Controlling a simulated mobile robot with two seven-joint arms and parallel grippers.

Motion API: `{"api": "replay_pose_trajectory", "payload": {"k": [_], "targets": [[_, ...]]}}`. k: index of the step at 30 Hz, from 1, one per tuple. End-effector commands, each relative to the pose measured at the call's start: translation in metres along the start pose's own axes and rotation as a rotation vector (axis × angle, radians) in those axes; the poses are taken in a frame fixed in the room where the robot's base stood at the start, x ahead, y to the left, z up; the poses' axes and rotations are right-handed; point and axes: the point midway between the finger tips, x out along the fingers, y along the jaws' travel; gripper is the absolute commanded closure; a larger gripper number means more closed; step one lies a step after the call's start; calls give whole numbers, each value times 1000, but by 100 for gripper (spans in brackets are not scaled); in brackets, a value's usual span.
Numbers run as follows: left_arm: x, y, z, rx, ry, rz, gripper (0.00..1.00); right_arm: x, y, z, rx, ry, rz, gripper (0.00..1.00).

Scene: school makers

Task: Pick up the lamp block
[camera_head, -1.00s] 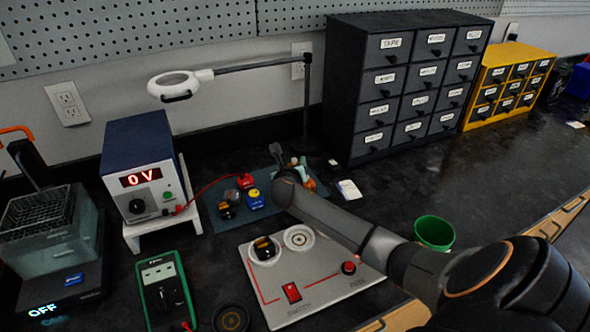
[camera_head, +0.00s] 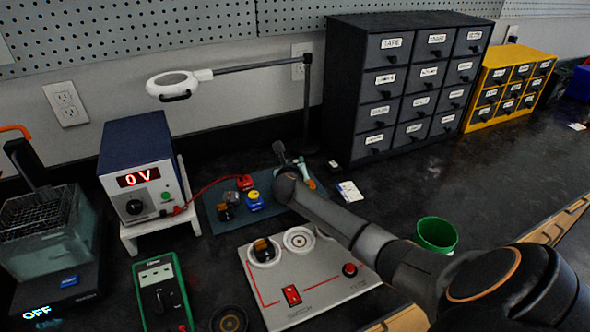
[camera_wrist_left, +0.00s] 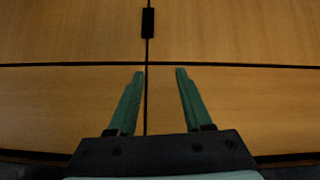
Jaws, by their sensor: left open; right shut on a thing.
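My right gripper (camera_head: 293,164) is over the far right part of the dark blue-grey mat (camera_head: 228,221), mostly hidden behind my own wrist. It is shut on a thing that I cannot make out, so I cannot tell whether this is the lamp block. On the mat's left part stand a red block (camera_head: 245,182), a blue and yellow block (camera_head: 254,201) and a dark block with orange (camera_head: 226,211); none is clearly a lamp. My left gripper (camera_wrist_left: 159,72) is open and empty in the left wrist view, above a wooden surface.
The grey circuit board (camera_head: 322,290) lies in front of the mat, with a dark block (camera_head: 264,251) in one round holder and another holder (camera_head: 299,239) empty. A power supply (camera_head: 140,160) stands left, a green cup (camera_head: 436,233) right. A drawer cabinet (camera_head: 400,85) stands behind.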

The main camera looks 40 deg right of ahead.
Motion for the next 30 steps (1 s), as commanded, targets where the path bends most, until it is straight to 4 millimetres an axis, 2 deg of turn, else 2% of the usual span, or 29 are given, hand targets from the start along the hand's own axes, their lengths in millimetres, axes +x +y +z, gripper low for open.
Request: {"api": "replay_pose_trajectory", "payload": {"k": [1,6,23,26,30], "targets": [[0,0,1,0,-1,-1,50,0,0,-1,0,1,0,82],[0,-1,2,0,-2,-2,50,0,0,-1,-1,2,0,100],[-1,-2,2,0,-4,-5,50,-1,1,-3,-3,9,2,100],[-2,-2,0,0,-3,-6,50,-3,0,2,-2,8,3,100],[-6,-3,-4,0,0,-8,50,-10,-6,21,-1,3,2,100]]}}
